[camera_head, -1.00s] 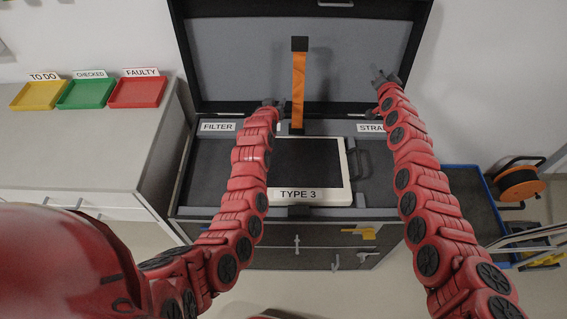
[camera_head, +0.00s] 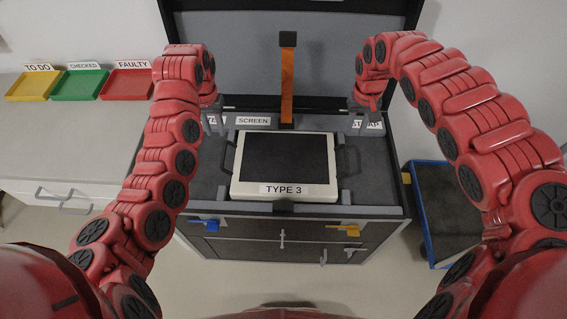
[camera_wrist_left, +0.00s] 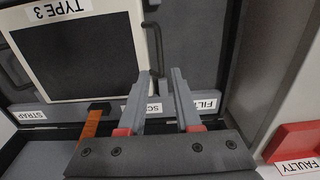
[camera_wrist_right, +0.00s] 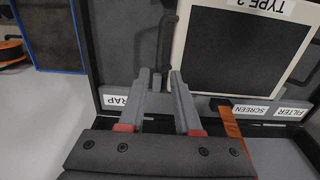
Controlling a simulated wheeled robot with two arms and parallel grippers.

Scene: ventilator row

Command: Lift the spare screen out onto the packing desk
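The spare screen (camera_head: 285,158) has a white frame, a dark panel and a "TYPE 3" label. It lies flat in the open grey case (camera_head: 375,185), with a dark handle on each side. It also shows in the left wrist view (camera_wrist_left: 78,60) and right wrist view (camera_wrist_right: 240,50). My left gripper (camera_head: 214,118) is open and empty, left of the screen near the case's back edge. My right gripper (camera_head: 367,104) is open and empty, right of the screen near the "STRAP" label. Neither touches the screen. A grey-topped desk (camera_head: 75,140) stands at the left; no label names it packing desk.
The case lid (camera_head: 335,60) stands open behind, with an orange strap (camera_head: 287,85) upright in front. Yellow (camera_head: 33,86), green (camera_head: 80,85) and red (camera_head: 127,84) trays sit on the desk's back; its front is clear. A blue-edged cart (camera_head: 436,215) stands right.

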